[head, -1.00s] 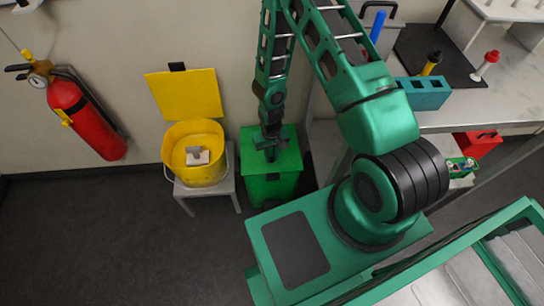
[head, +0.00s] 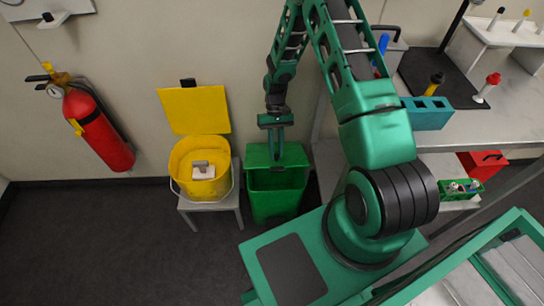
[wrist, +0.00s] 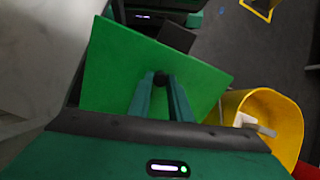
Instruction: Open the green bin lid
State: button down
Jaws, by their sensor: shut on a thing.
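The green bin (head: 276,205) stands on the floor against the wall, and its dark inside shows at the front. Its green lid (head: 256,156) is tilted up at the back, partly behind my gripper. My gripper (head: 276,156) points down and is shut on the lid's dark knob. In the wrist view the lid (wrist: 115,65) is a bright green panel, and the fingertips (wrist: 160,84) meet at the black knob (wrist: 160,78). The fingers hide part of the lid.
A yellow bin (head: 180,165) with its lid up stands on a grey stool (head: 236,192) just left. A red fire extinguisher (head: 100,130) hangs farther left. A bench (head: 455,128) with a teal rack (head: 428,113) is to the right. The floor at front left is clear.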

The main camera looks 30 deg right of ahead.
jog(key=shift+w+r, duration=0.2)
jog(key=shift+w, duration=0.05)
jog(key=c, duration=1.6)
grip_release()
jog(key=shift+d, duration=0.1)
jog(key=shift+r, duration=0.45)
notch_tip(320, 180, up, 3)
jog(key=s+a+r, duration=0.1)
jog(key=a+r, duration=0.1)
jog(key=a, duration=0.1)
jog(key=s+a+r, duration=0.2)
jog(key=a, duration=0.2)
jog(key=s+a+r, duration=0.2)
jog(key=a+r, duration=0.1)
jog(key=shift+a, duration=0.3)
